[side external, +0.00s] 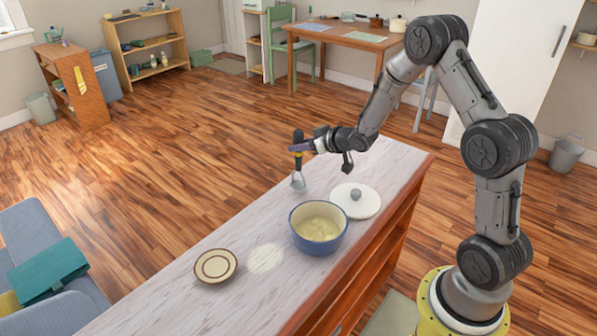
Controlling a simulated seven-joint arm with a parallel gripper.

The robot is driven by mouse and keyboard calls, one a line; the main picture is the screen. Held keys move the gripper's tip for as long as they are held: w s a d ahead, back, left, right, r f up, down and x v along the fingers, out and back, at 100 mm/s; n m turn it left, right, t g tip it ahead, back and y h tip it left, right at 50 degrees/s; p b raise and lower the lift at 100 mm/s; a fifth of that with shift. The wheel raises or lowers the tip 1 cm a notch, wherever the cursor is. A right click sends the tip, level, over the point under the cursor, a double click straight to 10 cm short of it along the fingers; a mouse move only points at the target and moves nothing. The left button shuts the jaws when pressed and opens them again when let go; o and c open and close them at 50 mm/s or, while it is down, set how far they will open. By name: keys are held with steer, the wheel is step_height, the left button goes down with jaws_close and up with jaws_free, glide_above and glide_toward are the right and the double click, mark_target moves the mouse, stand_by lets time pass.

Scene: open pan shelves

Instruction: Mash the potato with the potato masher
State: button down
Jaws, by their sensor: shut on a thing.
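I cannot tell whether the head touches the counter top. A blue pot (319,243) stands open on the counter, nearer the camera and a little to the right of the masher. Pale yellow potato (317,229) lies in the pot. Its pieces are too small to make out.
A white lid (356,201) with a grey knob lies on the counter (190,306) right of the pot. A brown-rimmed plate (216,266) lies to the left. A pale round patch (265,258) lies between plate and pot. The counter's near left part is clear.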

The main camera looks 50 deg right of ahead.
mark_target(300, 131)
steer(key=shift+r, duration=2.2)
steer(key=shift+r, duration=2.3)
